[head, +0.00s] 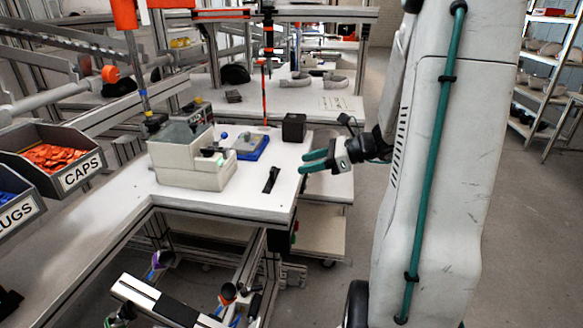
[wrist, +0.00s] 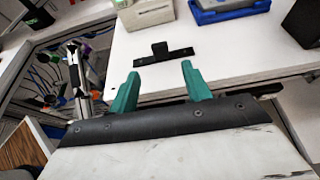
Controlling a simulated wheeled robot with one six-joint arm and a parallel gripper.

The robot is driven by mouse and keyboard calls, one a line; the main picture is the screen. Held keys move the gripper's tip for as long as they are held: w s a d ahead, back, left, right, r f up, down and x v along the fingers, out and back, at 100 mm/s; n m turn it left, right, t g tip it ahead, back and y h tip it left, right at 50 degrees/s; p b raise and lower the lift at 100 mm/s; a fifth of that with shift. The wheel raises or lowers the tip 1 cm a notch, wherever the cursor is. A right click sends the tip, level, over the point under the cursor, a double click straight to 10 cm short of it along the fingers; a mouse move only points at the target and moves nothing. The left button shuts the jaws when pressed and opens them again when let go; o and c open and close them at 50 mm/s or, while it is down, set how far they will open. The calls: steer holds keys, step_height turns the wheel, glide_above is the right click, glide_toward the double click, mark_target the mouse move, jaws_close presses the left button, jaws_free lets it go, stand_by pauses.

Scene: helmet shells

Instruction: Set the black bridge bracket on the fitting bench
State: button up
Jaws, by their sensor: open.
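The black bridge bracket (head: 271,179) lies on the white top of the fitting bench (head: 225,199), near its right edge. In the wrist view the bracket (wrist: 162,55) is a flat black bar with a raised block at its middle, lying just beyond my fingertips. My gripper (head: 305,162) has green fingers and is at the bench's right edge, to the right of the bracket and apart from it. In the wrist view my gripper (wrist: 160,77) is open, with nothing between its fingers.
A beige machine (head: 190,160) stands on the bench left of the bracket. A blue tray (head: 250,147) and a black box (head: 294,127) stand behind it. The bench top around the bracket is clear.

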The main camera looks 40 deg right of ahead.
steer(key=s+a+r+n+g, duration=0.35)
steer(key=a+n, duration=0.35)
steer(key=a, duration=0.3)
steer(key=s+a+r+n+g, duration=0.2)
steer(key=s+a+n+g, duration=0.3)
steer(key=a+n, duration=0.35)
steer(key=s+a+r+n+h, duration=0.1)
steer(key=s+a+n+h, duration=0.3)
steer(key=s+n+h, duration=0.4)
steer(key=shift+s+r+n+g, duration=0.4)
steer(key=shift+s+n, duration=1.2)
steer(key=shift+n, duration=0.85)
steer(key=shift+a, duration=0.1)
